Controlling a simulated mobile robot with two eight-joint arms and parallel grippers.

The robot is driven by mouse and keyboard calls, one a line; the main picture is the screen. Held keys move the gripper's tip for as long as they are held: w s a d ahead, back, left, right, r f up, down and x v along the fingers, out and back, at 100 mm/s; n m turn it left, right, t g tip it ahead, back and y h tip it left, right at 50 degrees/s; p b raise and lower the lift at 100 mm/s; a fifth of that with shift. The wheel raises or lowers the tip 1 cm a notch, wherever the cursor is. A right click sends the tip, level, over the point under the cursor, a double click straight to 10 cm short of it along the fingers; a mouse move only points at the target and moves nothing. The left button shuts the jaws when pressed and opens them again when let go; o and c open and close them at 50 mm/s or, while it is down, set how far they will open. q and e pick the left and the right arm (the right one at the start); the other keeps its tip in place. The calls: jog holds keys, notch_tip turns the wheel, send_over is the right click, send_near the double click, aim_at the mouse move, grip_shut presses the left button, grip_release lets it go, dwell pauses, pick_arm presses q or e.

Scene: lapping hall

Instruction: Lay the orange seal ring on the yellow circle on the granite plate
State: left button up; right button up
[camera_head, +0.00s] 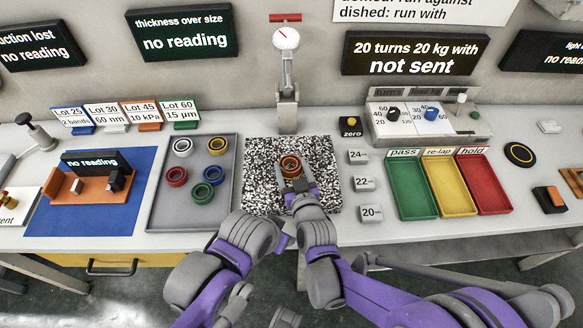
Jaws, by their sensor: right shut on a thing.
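The orange seal ring (291,163) is at the middle of the black-and-white speckled granite plate (262,150). My right gripper (292,176) reaches in from the front and is shut on the near side of the ring. I cannot tell whether the ring touches the plate or is just above it. I cannot make out the yellow circle apart from the ring; the ring and gripper cover the middle of the plate. My left gripper does not show clearly in view.
A grey tray (158,208) with several coloured rings stands left of the plate. A dial gauge stand (287,95) rises behind the plate. Marked blocks (363,184) stand close on its right, then green, yellow and red trays (408,217).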

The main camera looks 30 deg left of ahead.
jog(key=shift+f, duration=0.1)
jog(key=shift+f+b, duration=0.1)
jog(key=shift+b, duration=0.2)
jog(key=o, duration=1.3)
